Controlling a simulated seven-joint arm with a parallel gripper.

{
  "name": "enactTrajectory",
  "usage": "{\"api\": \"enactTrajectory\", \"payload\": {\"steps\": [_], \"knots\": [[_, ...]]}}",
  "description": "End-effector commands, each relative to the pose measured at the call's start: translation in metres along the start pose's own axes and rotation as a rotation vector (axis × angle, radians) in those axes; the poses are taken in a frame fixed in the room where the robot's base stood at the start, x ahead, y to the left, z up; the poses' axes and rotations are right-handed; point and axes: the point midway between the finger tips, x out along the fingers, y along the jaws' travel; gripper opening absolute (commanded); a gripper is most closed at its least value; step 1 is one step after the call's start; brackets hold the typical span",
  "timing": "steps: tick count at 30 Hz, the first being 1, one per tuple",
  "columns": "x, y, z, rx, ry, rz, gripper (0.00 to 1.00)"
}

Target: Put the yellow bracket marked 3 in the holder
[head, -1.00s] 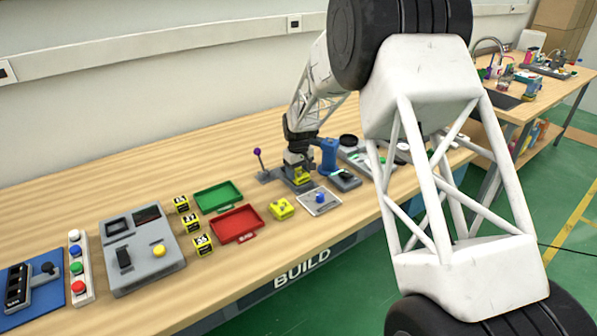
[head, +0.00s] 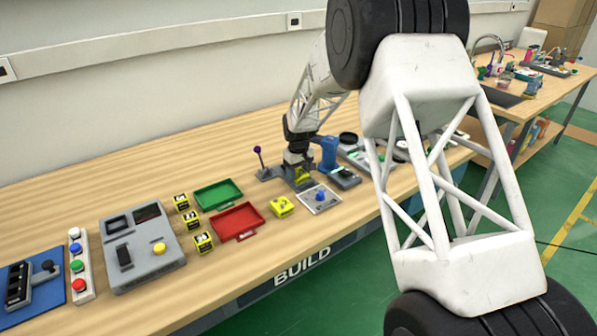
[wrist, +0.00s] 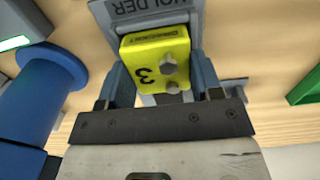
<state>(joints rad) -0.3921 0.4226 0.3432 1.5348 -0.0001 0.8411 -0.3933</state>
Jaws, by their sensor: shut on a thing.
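The yellow bracket marked 3 (wrist: 153,60) is between the fingers of my gripper (wrist: 162,78), which is shut on it. A bolt head shows on its face. The grey holder (wrist: 140,9), labelled HOLDER, is directly behind the bracket in the wrist view. The bracket hides much of it, and I cannot tell whether the bracket is fully seated. In the head view my gripper (head: 300,172) is low over the grey holder base (head: 270,174), and only a little of the yellow bracket shows there.
A blue cylindrical thing (wrist: 40,90) stands close to the left of my gripper in the wrist view. A second yellow piece (head: 281,207), a plate with a blue knob (head: 320,197), a red tray (head: 237,222) and a green tray (head: 218,195) are nearby on the bench.

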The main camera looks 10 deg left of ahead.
Motion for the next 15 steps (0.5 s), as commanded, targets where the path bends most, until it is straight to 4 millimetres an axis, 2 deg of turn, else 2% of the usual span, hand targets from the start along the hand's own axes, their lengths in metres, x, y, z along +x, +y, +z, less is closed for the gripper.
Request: {"api": "enactTrajectory", "payload": {"steps": [6, 7, 12, 15], "knots": [[-0.0005, 0.0001, -0.0002, 0.000, 0.001, 0.000, 0.26], [-0.0005, 0.0001, -0.0002, 0.000, 0.001, 0.000, 0.64], [-0.0003, 0.0001, -0.0001, 0.000, 0.000, 0.000, 0.89], [-0.0002, 0.0000, -0.0001, 0.000, 0.000, 0.000, 0.89]]}}
